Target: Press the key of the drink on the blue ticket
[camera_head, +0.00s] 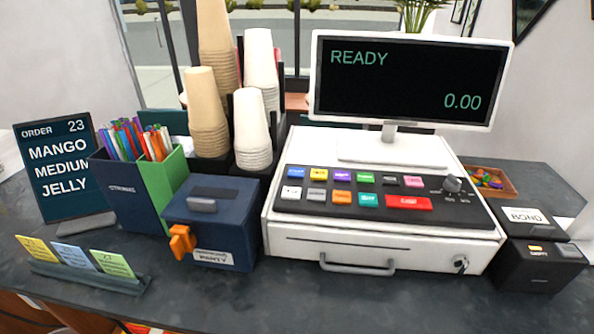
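The blue ticket (74,257) stands between a yellow ticket (36,249) and a green ticket (112,264) in a dark holder (88,283) at the front left. Its print is too small to read. The cash register (383,226) stands right of centre. Its sloped key panel (440,208) has two rows of coloured keys, with labels too small to read surely; a wide red key (408,202) sits at the lower right. The register's screen (410,82) reads "READY" and "0.00". Neither of my grippers is in view.
An order board (64,167) reads "ORDER 23 MANGO MEDIUM JELLY". A straw box (128,196), a dark blue box (211,217) with an orange handle (181,240) and cup stacks (252,130) stand left of the register. A black device (538,262) stands right. The front counter is clear.

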